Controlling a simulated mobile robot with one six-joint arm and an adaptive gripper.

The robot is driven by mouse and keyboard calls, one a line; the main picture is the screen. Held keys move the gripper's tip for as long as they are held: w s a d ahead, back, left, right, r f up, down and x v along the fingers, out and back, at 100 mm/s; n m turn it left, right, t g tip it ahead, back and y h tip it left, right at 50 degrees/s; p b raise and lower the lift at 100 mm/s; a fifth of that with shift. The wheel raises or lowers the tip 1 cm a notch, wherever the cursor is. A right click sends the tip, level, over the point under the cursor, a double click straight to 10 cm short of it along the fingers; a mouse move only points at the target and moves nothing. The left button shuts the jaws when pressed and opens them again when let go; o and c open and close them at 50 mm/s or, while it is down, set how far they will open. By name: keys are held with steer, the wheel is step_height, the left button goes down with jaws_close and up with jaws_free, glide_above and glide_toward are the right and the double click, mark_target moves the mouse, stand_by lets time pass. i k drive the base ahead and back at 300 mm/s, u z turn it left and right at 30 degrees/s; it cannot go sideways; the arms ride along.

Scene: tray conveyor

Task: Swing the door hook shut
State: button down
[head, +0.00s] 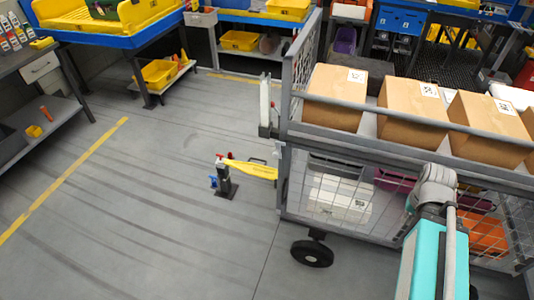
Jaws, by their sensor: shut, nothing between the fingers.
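A yellow bar (250,170) reaches from a short dark floor post (225,181) toward the lower left corner of the wire-sided cart (283,185). It may be the door hook, but I cannot tell for sure. Its right end is close to the cart frame; whether they touch is unclear. The post has a red part on top and a blue part at its left. A pale upright plate (265,103) stands at the cart's left end, above the bar. My arm rises at the lower right, in front of the cart; I cannot make out my gripper.
Several cardboard boxes (336,97) stand on the cart's upper deck. Bins fill its lower deck, and a black wheel (312,253) shows below. Grey workbenches (38,72) stand at the left, and a blue-edged table (110,38) at the back. The floor left of the post is clear.

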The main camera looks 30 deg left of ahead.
mark_target(277, 155)
steer(key=u, duration=1.15)
